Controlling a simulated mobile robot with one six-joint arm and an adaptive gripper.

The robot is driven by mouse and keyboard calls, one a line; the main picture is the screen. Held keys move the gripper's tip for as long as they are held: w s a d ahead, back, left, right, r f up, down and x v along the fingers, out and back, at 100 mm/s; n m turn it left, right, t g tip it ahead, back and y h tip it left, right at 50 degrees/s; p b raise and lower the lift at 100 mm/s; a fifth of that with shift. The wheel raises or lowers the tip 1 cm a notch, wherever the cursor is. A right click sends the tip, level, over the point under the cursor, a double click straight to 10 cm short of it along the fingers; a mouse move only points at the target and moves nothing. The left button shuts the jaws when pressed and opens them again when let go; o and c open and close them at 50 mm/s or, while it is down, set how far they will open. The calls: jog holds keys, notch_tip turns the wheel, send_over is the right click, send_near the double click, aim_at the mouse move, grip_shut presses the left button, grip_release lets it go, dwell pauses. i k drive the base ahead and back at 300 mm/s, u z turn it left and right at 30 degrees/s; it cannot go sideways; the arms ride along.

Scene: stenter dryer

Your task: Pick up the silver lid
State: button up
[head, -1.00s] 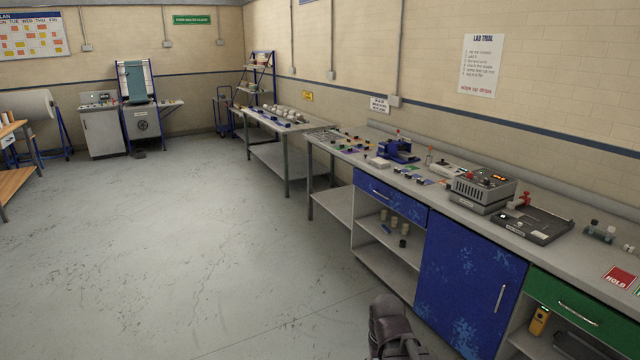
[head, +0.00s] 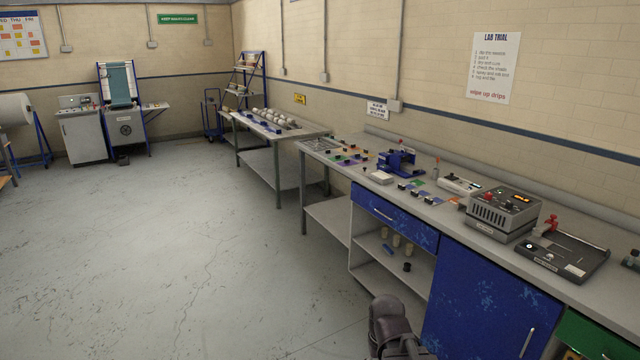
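I cannot make out a silver lid in the head view. Several small items lie on the long grey workbench (head: 322,148), too small to tell apart. A dark part of my arm shows at the bottom edge, in front of the blue cabinets. My gripper's fingers are not in view, so whether it is open or shut does not show.
On the bench stand a blue device (head: 398,162), a grey box with a lit display (head: 503,212) and a flat dark-grey unit (head: 563,254). Below are a blue drawer (head: 394,216) and a blue door (head: 487,305). The floor (head: 190,250) left of the bench is clear.

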aim_at(363, 171)
jog(key=z, duration=0.15)
jog(key=i, duration=3.65)
jog(key=z, duration=0.15)
